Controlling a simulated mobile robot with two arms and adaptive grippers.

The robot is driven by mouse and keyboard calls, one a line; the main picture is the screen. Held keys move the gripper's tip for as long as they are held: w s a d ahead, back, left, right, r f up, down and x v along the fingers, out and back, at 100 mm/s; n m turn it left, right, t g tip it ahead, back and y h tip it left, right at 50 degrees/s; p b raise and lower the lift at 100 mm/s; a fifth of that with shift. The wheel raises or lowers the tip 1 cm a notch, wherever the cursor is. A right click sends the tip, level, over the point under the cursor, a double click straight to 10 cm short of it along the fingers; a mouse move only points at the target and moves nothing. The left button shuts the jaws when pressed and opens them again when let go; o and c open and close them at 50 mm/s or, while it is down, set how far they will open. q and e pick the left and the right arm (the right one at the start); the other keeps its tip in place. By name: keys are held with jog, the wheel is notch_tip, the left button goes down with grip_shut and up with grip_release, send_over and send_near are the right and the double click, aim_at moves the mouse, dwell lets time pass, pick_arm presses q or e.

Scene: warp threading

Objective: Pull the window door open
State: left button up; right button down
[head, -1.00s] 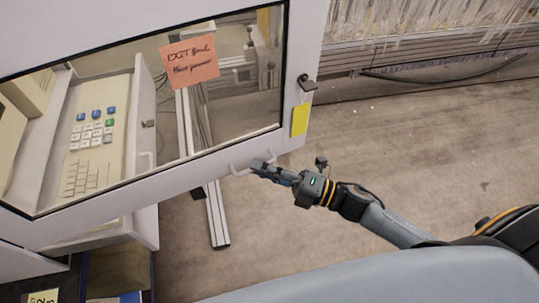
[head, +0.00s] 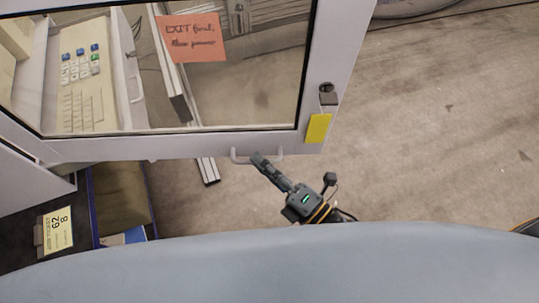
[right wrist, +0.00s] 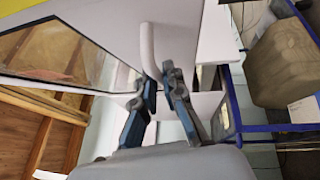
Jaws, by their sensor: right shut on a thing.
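The window door (head: 220,144) is a white framed glass panel across the upper part of the head view. An orange note (head: 191,38) is on its glass. A white bar handle (head: 241,161) sits at its lower edge near the right corner. My right gripper (head: 258,160) is shut on the handle. In the right wrist view the handle (right wrist: 149,50) runs down between the two fingers (right wrist: 160,88), which partly hide it. The door stands swung out from the beige keypad panel (head: 80,85). My left gripper is not in view.
A lock (head: 327,94) with a yellow tag (head: 318,128) is on the door's right frame. At the lower left is a dark unit with a yellow label (head: 58,229). The floor (head: 440,130) to the right is clear.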

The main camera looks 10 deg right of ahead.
jog(key=c, duration=1.4)
grip_release()
jog(key=v, duration=1.2)
jog(key=shift+r, duration=0.1)
jog(key=d+f+m+g+h, duration=0.25)
jog(key=f+m, duration=0.25)
jog(key=f, duration=0.6)
jog(key=d+f+m+g+h, duration=0.1)
jog(key=d+f+m+h, duration=0.35)
jog(key=f, duration=0.65)
jog(key=d+f+m+g+h, duration=0.1)
jog(key=d+f+m+h, duration=0.3)
jog(key=f, duration=0.7)
jog(key=s+d+f+m+g, duration=0.1)
jog(key=s+f+m+g, duration=0.2)
jog(key=s+f+m, duration=0.1)
jog(key=s+d+f+m+g+h, duration=0.1)
jog(key=s+f+m+g, duration=0.2)
jog(key=s+f, duration=0.4)
jog(key=s+d+f+m+g+h, duration=0.1)
jog(key=s+f+m+g, duration=0.2)
jog(key=s+f+m, duration=0.2)
jog(key=shift+s+f, duration=0.45)
jog(key=shift+f, duration=0.4)
